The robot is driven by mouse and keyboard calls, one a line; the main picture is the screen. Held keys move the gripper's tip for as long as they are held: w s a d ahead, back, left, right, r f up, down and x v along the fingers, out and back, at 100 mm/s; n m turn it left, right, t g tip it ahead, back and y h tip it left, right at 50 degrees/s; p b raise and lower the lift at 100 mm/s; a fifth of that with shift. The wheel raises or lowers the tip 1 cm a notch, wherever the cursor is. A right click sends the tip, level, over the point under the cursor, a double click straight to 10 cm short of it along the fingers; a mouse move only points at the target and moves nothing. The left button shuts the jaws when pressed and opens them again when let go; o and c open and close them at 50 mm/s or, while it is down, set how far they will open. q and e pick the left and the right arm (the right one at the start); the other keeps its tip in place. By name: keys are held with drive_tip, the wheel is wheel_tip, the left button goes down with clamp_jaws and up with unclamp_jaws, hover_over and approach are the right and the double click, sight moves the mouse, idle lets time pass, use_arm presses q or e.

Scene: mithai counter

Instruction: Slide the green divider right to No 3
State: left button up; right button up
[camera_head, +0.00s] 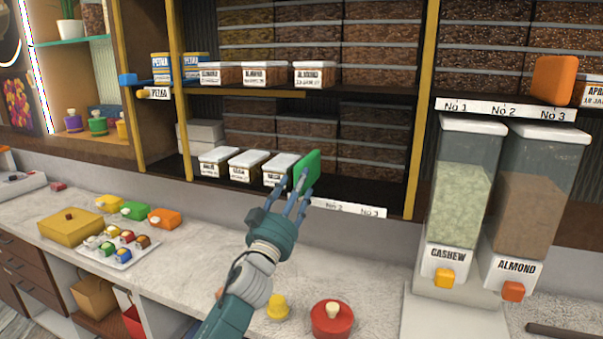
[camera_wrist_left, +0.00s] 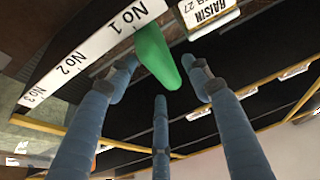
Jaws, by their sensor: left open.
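The green divider (camera_head: 307,172) stands upright on the lower shelf, just right of a row of white-lidded boxes (camera_head: 248,158). In the left wrist view the divider (camera_wrist_left: 157,56) is by No 1 on the white label strip (camera_wrist_left: 98,48). In the head view the strip (camera_head: 347,208) shows No 2 and No 3; its left end is hidden behind my fingers. My left gripper (camera_head: 291,192) is open, its fingertips close to the divider's front. In the wrist view its fingers are spread around the divider; I cannot tell whether they touch it. My right gripper is not in view.
The shelf right of the divider is open at the front, with stacked dark boxes (camera_head: 372,152) behind. A yellow post (camera_head: 421,110) bounds it. An orange divider (camera_head: 553,80) stands on another shelf. Dispensers (camera_head: 460,190) stand right; a red pot (camera_head: 332,320) is on the counter.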

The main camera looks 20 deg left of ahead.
use_arm(q)
drive_tip(key=shift+x, duration=1.55)
drive_tip(key=shift+c, duration=0.3)
clamp_jaws()
